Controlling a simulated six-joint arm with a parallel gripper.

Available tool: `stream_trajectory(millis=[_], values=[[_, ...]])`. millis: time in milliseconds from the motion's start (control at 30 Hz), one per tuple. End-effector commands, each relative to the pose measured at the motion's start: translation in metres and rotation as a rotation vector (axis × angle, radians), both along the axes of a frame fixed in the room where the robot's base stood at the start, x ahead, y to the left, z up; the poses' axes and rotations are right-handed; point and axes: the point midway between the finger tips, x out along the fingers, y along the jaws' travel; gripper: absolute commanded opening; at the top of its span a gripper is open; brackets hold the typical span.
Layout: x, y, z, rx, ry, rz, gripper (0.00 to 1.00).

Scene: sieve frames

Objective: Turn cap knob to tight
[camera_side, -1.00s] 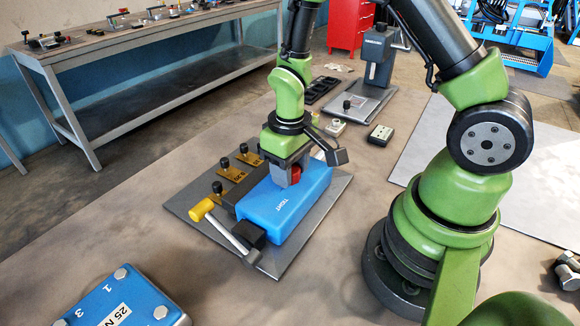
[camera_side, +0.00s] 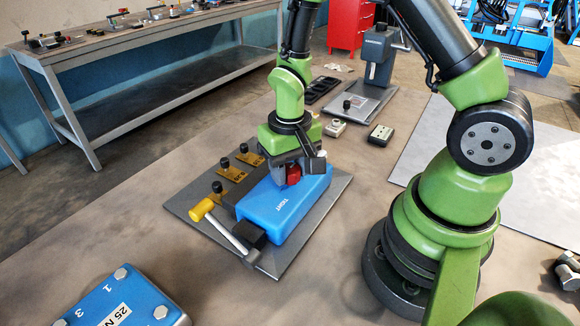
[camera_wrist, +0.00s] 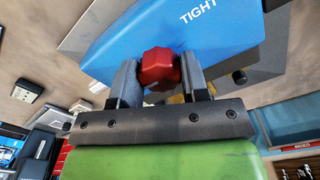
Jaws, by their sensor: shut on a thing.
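The red cap knob (camera_wrist: 159,69) sits on top of a blue box (camera_side: 262,211) that has the word TIGHT printed in white on it. My gripper (camera_side: 290,176) points down at the knob and is shut on it; in the wrist view the two grey fingers (camera_wrist: 160,78) press on either side of the red knob. The blue box (camera_wrist: 205,35) also shows in the wrist view, with the TIGHT label beyond the knob. My gripper hides part of the knob in the side view.
The box rests on a grey plate (camera_side: 312,228) with a yellow-handled lever (camera_side: 202,209) at its front left and black-knobbed brass clamps (camera_side: 231,171) behind. A blue block (camera_side: 120,302) lies at the front left. A grey press (camera_side: 377,60) stands behind.

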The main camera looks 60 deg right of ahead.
Motion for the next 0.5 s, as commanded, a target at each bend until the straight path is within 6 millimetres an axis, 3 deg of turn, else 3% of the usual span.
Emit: stream_trajectory(millis=[167, 200, 267, 500], values=[[0.0008, -0.0002, 0.0009, 0.000, -0.003, 0.001, 0.18], [0.0008, -0.0002, 0.0009, 0.000, -0.003, 0.001, 0.51], [0.0007, -0.0001, 0.0008, 0.000, -0.003, 0.001, 0.64], [0.0003, 0.0000, 0.0004, 0.000, -0.001, 0.002, 0.67]])
